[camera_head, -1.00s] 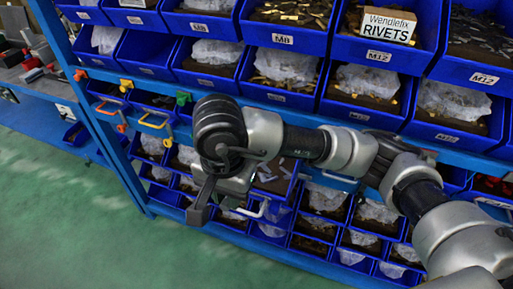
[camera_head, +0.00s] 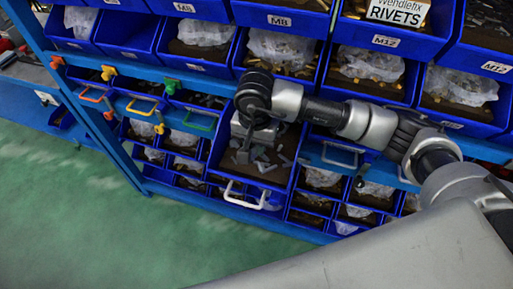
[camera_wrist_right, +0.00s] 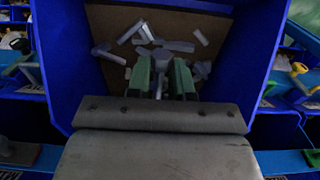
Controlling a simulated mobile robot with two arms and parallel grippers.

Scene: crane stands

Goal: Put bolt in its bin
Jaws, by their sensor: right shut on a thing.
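My right gripper (camera_head: 243,150) points down over an open blue bin (camera_head: 283,178) with a white handle, which holds loose grey metal pieces (camera_head: 266,162). In the right wrist view, its two green fingers (camera_wrist_right: 161,78) are closed on a grey bolt (camera_wrist_right: 160,60), whose head shows between the fingertips. The bolt is inside the outline of the bin's blue walls (camera_wrist_right: 60,60), above the brown bin floor. Whether it touches the pieces below, I cannot tell. My left gripper is out of view.
Rows of blue bins with bagged parts (camera_head: 275,48) stand above and behind my right arm. Small bins (camera_head: 320,178) lie on the right. Coloured drawer handles (camera_head: 143,106) stick out on the left. Green floor (camera_head: 70,220) is clear at lower left.

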